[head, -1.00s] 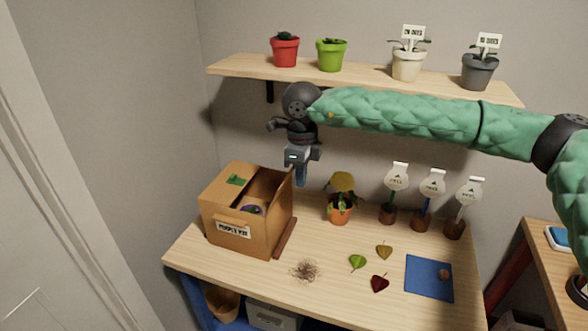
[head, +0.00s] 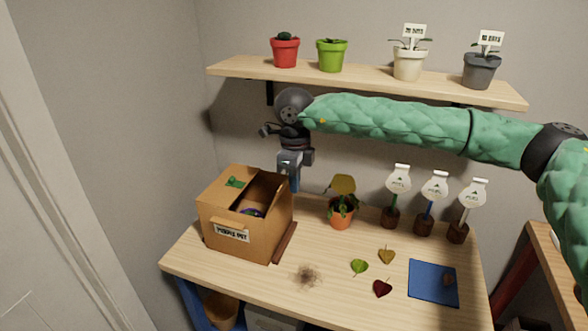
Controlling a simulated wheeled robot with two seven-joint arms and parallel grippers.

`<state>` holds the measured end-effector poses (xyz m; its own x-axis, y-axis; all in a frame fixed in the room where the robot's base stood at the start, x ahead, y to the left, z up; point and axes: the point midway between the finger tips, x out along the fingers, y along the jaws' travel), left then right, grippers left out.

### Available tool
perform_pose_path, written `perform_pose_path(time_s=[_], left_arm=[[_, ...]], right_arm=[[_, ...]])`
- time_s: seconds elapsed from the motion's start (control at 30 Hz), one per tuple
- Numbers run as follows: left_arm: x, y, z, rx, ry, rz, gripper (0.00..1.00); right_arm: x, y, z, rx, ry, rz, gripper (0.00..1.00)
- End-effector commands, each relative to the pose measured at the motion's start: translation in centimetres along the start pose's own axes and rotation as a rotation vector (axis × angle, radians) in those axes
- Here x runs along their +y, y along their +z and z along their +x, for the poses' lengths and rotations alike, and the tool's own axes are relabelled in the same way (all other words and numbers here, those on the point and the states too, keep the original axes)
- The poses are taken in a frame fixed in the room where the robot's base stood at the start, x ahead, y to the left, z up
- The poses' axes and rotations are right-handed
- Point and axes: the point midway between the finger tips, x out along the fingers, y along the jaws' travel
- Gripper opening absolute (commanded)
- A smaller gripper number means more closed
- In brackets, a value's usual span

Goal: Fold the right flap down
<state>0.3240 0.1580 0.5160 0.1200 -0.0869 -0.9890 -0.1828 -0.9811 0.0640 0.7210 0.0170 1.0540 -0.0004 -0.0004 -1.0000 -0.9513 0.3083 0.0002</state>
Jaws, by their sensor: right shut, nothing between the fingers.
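A brown cardboard box (head: 232,243) with a "PURPLE POT" label stands at the left of the table. Its left flap, with a green mark, lies folded inward over the left part of the top. The right flap (head: 285,242) hangs at the box's right side, near the table. Something purple (head: 252,212) shows through the opening. My right gripper (head: 294,186) is shut and empty, pointing down by the box's back right corner. Whether it touches the box I cannot tell. My left gripper is not in view.
A potted plant (head: 341,210) stands right of the box, close to my right gripper. Several labelled stakes in small pots (head: 423,222), leaves (head: 359,267), a brown tangle (head: 307,276) and a blue mat (head: 433,282) lie rightward. A shelf (head: 370,80) with pots is above.

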Motion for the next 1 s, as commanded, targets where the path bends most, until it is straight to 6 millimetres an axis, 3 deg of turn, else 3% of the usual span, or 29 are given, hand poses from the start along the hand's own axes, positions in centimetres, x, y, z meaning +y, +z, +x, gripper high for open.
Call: perform_pose_path(time_s=[1.0], left_arm=[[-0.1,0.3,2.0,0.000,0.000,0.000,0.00]], right_arm=[[0.0,5.0,0.1,-0.001,0.000,0.000,0.00]])
